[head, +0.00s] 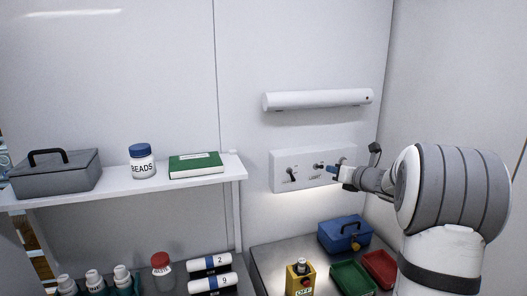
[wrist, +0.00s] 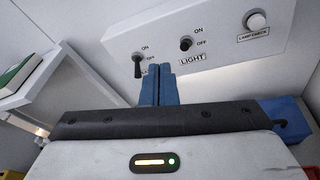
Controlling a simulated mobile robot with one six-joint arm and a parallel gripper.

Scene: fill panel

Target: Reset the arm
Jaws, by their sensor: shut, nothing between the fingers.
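My gripper (head: 339,172) is at the right of the head view, close in front of a pale switch panel (head: 278,163) on the wall. In the wrist view the blue fingers of my gripper (wrist: 160,68) are together and empty. They point at the panel (wrist: 215,48), below and between two toggle switches. The left toggle (wrist: 137,68) hangs down toward OFF; its lower label is partly hidden. The toggle marked LIGHT (wrist: 186,44) seems to point out at the camera, so its position is unclear. I cannot tell if the fingers touch the panel.
A white lamp bar (head: 318,99) is above the panel. A shelf (head: 215,176) at left holds a grey case, a BEADS jar and a green book.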

